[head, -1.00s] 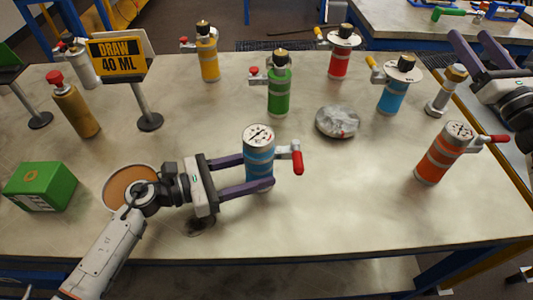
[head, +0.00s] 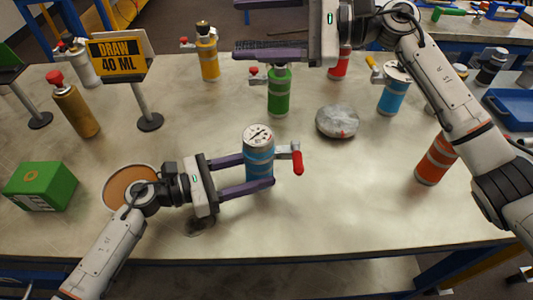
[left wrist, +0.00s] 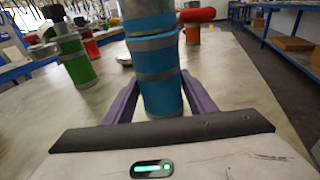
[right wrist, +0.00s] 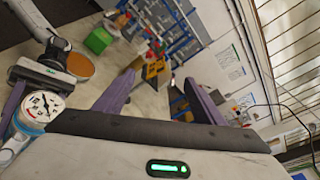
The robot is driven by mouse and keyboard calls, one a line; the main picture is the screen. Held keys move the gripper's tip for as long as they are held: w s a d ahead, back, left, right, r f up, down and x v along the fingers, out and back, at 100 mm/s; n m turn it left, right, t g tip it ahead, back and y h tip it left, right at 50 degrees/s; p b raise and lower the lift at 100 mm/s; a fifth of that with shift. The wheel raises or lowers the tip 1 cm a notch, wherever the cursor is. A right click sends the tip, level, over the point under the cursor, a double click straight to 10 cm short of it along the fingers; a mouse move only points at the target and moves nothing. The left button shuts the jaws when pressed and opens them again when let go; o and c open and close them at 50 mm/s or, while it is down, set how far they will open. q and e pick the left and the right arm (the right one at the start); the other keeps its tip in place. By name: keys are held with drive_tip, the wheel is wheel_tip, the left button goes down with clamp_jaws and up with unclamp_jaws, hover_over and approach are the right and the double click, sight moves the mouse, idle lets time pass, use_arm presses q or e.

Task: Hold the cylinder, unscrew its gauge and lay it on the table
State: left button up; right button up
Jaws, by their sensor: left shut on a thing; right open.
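The blue cylinder (head: 259,168) with grey bands stands upright on the table (head: 340,215). Its round white gauge (head: 258,136) sits on top, and a red-handled side valve (head: 297,160) points right. My left gripper (head: 268,171) is shut around the cylinder's body from the left. The left wrist view shows the cylinder (left wrist: 158,80) between the purple fingers, its top cut off. My right gripper (head: 240,29) is open and empty, high above the table's far side, apart from the gauge. The gauge (right wrist: 42,106) also shows at the left of the right wrist view, outside the fingers.
A green cylinder (head: 279,92) and a grey lump (head: 337,121) stand behind. An orange cylinder (head: 433,166) at right is partly hidden by my right arm. A green box (head: 41,186) and a round brown-topped dish (head: 116,187) are at left. The front middle is clear.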

drive_tip(key=s+a+f+n+g+h, duration=0.2)
drive_tip(key=s+a+n+g+h, duration=0.1)
drive_tip(key=s+a+n, duration=0.3)
drive_tip(key=n+h, duration=0.6)
drive_tip(key=h, duration=0.7)
hover_over(258, 133)
drive_tip(key=f, duration=0.6)
drive_tip(key=shift+a, duration=0.25)
drive_tip(key=shift+d+f, duration=0.1)
drive_tip(key=shift+d, duration=0.15)
drive_tip(key=shift+f, duration=3.45)
